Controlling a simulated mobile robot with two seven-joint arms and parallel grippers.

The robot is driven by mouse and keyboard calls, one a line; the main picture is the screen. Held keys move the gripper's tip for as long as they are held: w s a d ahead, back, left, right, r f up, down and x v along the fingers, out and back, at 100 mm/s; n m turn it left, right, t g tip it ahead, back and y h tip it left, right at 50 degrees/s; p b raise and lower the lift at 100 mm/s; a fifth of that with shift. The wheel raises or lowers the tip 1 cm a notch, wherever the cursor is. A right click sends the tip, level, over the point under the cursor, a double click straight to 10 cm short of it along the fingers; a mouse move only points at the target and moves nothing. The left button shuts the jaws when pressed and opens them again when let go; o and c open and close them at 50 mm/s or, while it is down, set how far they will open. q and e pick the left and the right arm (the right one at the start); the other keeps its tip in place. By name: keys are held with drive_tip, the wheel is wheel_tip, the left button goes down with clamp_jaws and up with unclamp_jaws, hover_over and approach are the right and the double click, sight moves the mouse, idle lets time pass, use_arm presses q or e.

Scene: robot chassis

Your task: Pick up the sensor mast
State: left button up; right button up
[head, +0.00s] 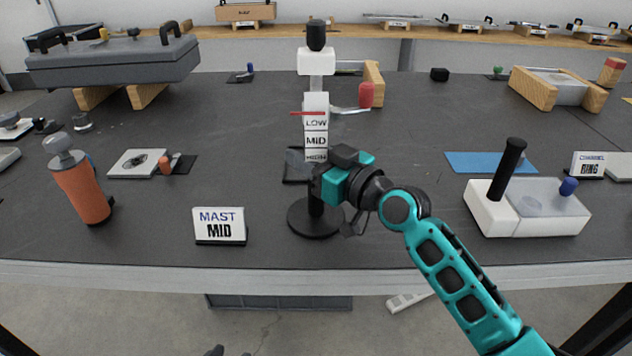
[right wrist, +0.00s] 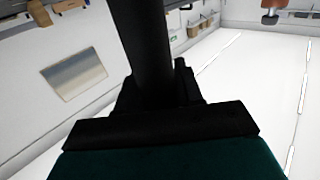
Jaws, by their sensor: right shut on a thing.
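The sensor mast (head: 316,60) stands upright near the middle of the table in the head view. It has a white head with a black top, a pale column marked LOW, MID and HIGH with a red pointer, and a round black base (head: 305,226). My right gripper (head: 325,185) is shut on its dark lower post, just above the base. In the right wrist view the dark post (right wrist: 146,45) rises from between the fingers (right wrist: 155,95). The fingers' contact is partly hidden in the head view. My left gripper is not in view.
A white card reading MAST MID (head: 219,225) stands left of the base. An orange cylinder (head: 82,190) is further left. A white box with a black handle (head: 545,208) is at the right. A wooden block (head: 373,78) and a red piece (head: 366,95) are behind the mast.

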sight(321, 100)
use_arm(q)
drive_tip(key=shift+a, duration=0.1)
use_arm(e)
clamp_jaws()
wheel_tip(321, 100, up, 11)
drive_tip(key=p, duration=0.3)
wheel_tip(321, 100, up, 8)
drive_tip(key=shift+p, duration=1)
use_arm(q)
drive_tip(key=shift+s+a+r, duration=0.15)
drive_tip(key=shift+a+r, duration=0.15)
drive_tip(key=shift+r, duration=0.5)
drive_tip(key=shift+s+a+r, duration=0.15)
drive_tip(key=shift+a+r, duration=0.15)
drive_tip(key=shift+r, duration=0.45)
use_arm(e)
drive_tip(key=shift+r, duration=0.65)
drive_tip(key=shift+p, duration=0.35)
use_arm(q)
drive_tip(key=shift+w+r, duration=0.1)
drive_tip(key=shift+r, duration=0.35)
